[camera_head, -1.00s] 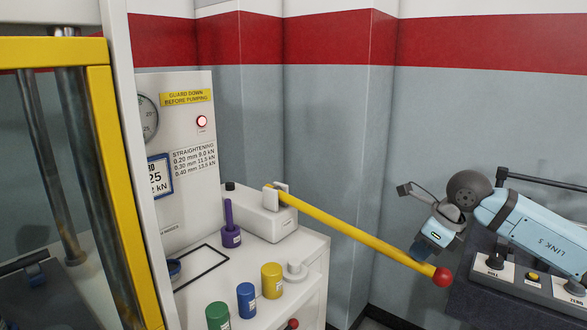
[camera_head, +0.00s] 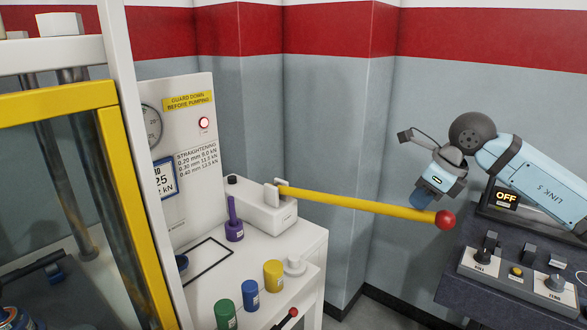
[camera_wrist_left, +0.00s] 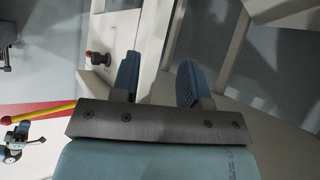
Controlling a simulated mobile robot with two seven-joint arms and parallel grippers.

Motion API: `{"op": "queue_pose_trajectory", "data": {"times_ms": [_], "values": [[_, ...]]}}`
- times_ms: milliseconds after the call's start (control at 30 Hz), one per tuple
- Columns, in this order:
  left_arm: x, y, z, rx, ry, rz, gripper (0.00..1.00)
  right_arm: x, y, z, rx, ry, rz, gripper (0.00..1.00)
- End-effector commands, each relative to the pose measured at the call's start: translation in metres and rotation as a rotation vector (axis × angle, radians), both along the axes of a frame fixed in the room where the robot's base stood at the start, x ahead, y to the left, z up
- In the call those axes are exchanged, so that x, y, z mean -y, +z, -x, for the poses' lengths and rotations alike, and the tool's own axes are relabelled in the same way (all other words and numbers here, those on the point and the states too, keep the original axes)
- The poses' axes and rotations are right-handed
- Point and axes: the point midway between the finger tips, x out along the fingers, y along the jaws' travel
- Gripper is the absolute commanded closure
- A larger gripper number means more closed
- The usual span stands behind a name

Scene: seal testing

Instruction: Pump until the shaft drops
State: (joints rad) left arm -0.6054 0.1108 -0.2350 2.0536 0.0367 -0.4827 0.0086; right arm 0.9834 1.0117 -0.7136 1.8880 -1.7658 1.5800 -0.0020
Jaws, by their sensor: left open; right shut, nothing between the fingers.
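The yellow pump lever (camera_head: 360,204) with a red ball knob (camera_head: 445,219) slants slightly down to the right from the white pump block (camera_head: 263,208). My right gripper (camera_head: 422,200) is shut and empty, at the lever just left of the knob; whether it touches cannot be told. The steel shaft (camera_head: 62,165) shows behind the yellow-framed guard (camera_head: 130,190) at the left. In the left wrist view, my left gripper (camera_wrist_left: 160,80) is open and empty, and the lever (camera_wrist_left: 52,111) with its red knob shows at the left. A pressure gauge (camera_head: 152,125) is partly hidden by the press frame.
Purple, green, blue and yellow pieces stand on the white bench (camera_head: 195,285), near a black-outlined rectangle. A dark table (camera_head: 450,285) at the right holds a knob box (camera_head: 515,280) and a display reading OFF (camera_head: 506,199).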

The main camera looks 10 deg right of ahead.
Motion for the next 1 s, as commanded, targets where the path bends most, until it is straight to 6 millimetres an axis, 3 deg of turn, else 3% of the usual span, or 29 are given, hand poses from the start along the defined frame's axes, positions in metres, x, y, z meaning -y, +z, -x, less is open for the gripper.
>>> {"op": "queue_pose_trajectory", "data": {"times_ms": [1000], "values": [[0.001,-0.022,-0.005,0.069,-0.032,-0.029,0.59,0.002,-0.086,0.003,0.000,0.000,0.000,1.00]]}}
